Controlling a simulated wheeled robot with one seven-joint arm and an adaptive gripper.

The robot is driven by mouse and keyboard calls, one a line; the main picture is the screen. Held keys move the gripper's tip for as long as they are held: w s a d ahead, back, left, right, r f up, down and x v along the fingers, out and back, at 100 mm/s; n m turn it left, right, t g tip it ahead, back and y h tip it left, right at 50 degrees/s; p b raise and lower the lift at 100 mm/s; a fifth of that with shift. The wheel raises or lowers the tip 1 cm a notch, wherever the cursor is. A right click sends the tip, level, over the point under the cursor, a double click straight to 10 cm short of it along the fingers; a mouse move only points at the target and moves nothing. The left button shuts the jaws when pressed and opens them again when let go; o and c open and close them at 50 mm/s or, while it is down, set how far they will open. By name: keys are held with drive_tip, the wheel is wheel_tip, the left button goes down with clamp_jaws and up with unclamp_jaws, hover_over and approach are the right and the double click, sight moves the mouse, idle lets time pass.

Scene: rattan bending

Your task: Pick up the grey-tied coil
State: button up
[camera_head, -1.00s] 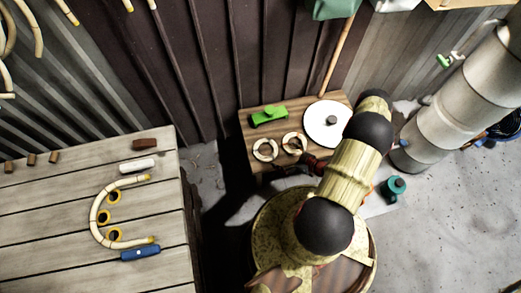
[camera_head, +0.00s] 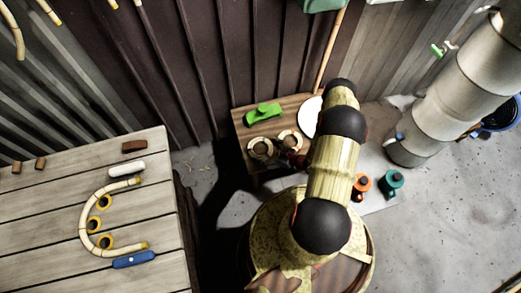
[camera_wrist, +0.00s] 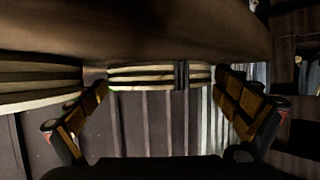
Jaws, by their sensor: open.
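Two pale rattan coils lie on the small wooden table: a left coil (camera_head: 260,149) and a right coil (camera_head: 290,141) in the head view. Their tie colours are too small to tell there. My gripper (camera_wrist: 160,86) is low beside them, partly hidden by my arm in the head view. In the wrist view its two fingers are spread, with a coil (camera_wrist: 140,76) showing between them. That coil carries a dark grey tie (camera_wrist: 181,75). Another coil (camera_wrist: 35,85) shows at the left edge, outside the fingers. Whether the fingers touch the middle coil is unclear.
The small table (camera_head: 243,127) also holds a green tool (camera_head: 263,113) and a white disc (camera_head: 308,117), partly behind my arm. Orange (camera_head: 361,186) and teal (camera_head: 391,181) containers stand to the right. A large workbench (camera_head: 50,190) with a bent rattan piece is at left.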

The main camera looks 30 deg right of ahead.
drive_tip(key=shift+c, duration=0.4)
drive_tip(key=c, duration=0.7)
drive_tip(key=shift+r, duration=0.1)
drive_tip(key=shift+c, duration=0.2)
